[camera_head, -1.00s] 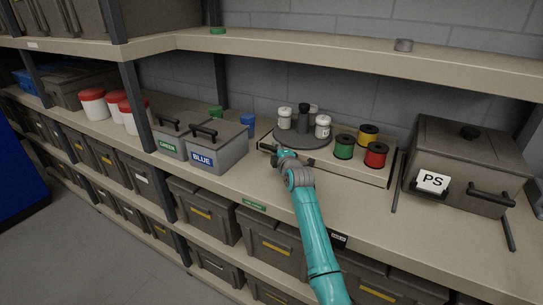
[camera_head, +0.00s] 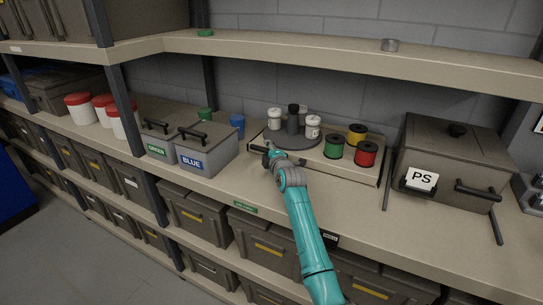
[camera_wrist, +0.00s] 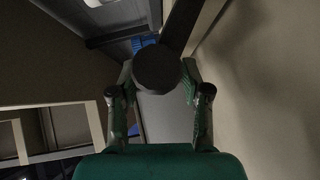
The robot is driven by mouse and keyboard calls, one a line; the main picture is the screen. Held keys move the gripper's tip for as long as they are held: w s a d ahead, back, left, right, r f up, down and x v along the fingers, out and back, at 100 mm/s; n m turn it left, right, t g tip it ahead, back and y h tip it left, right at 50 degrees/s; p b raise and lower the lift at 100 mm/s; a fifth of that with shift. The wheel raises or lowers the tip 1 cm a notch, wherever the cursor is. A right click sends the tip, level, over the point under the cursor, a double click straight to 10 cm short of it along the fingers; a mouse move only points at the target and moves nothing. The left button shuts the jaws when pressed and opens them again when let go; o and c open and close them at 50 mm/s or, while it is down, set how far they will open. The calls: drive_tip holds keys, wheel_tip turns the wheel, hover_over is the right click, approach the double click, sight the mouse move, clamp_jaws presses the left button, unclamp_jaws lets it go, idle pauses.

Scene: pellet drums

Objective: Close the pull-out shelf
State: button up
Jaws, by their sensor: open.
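The pull-out shelf (camera_head: 331,171) is a low beige platform on the middle shelf board. It carries a grey turntable with white-lidded jars and several coloured spools. A dark handle bar (camera_head: 257,149) shows at its front left. My gripper (camera_head: 270,152) is at this front left corner, beside the handle. In the wrist view my gripper (camera_wrist: 160,98) has its two fingers apart, with a dark round-ended bar (camera_wrist: 157,68) showing between and beyond them. I cannot tell whether the fingers touch it. My arm hides part of the shelf's front edge.
The grey bins GREEN (camera_head: 158,142) and BLUE (camera_head: 207,152) stand to the left of my gripper. A lidded box marked PS (camera_head: 450,150) stands at the right. An upper shelf board (camera_head: 330,55) runs above. The board in front of the platform is mostly clear.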

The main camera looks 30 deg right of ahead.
drive_tip(key=s, duration=0.3)
drive_tip(key=s+a+r, duration=0.1)
drive_tip(key=s, duration=0.7)
drive_tip(key=shift+s+a+r, duration=0.2)
drive_tip(key=shift+a+r, duration=0.1)
drive_tip(key=shift+r, duration=0.05)
